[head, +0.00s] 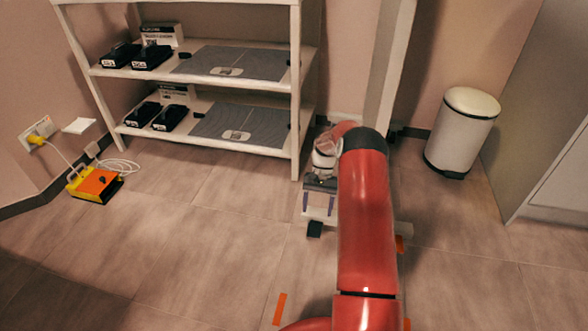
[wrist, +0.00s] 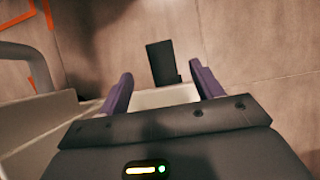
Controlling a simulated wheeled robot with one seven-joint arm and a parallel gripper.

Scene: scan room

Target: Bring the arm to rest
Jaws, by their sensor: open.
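My red arm (head: 366,220) reaches forward in the head view, with its wrist bent down in front of the shelf's right end. My gripper (head: 318,211) points down at its far end, its two purple fingers apart. In the wrist view my gripper (wrist: 161,75) is open with nothing held between the fingers. A dark flat block (wrist: 160,62) shows beyond the fingertips, apart from them. A pale surface lies close under the fingers; I cannot tell what it belongs to.
A white shelf (head: 203,144) holding grey mats and black devices stands behind the gripper. A white bin (head: 461,130) stands right, near a grey cabinet (head: 545,110). A yellow-orange box (head: 95,186) with a cable lies left. Orange tape (head: 280,309) marks the floor. Open floor lies left and right.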

